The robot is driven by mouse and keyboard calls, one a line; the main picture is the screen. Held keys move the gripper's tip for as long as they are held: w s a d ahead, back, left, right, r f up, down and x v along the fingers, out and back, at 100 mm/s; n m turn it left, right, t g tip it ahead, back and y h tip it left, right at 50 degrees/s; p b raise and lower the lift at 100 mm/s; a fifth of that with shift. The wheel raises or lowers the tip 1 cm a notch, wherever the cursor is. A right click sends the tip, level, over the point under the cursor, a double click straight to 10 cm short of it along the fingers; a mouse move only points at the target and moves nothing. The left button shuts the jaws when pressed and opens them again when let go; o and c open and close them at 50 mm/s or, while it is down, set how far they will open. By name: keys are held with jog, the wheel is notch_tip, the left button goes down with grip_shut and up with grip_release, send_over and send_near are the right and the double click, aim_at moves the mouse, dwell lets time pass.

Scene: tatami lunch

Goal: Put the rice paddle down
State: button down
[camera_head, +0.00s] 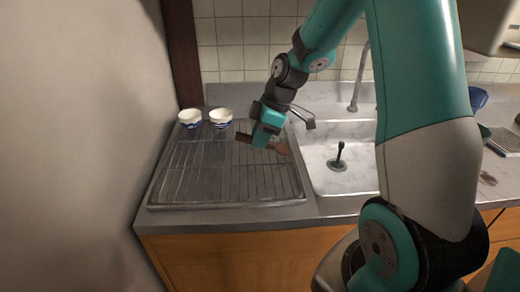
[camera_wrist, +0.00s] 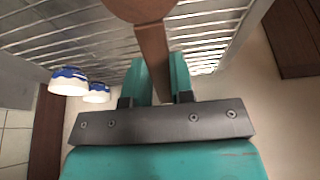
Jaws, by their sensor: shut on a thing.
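The rice paddle (camera_head: 280,148) is brown and looks wooden. My gripper (camera_head: 264,138) is shut on its handle and holds it over the metal drying rack (camera_head: 178,186), left of the sink. In the wrist view the paddle (camera_wrist: 153,52) runs between the two teal fingers of my gripper (camera_wrist: 158,80), its round end cut off by the top edge. The rack's wires (camera_wrist: 75,40) show behind it. Whether the paddle touches the rack I cannot tell.
Two white and blue bowls (camera_head: 190,119) (camera_head: 221,118) stand at the rack's back left. The sink (camera_head: 350,180), with a dark upright piece (camera_head: 338,158) in it, lies to the right. The rack's front half is clear. A wall (camera_head: 70,150) borders the left.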

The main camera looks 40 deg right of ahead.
jog(key=shift+f, duration=2.05)
jog(key=shift+f, duration=0.2)
jog(key=c, duration=1)
grip_release()
jog(key=shift+r, duration=0.1)
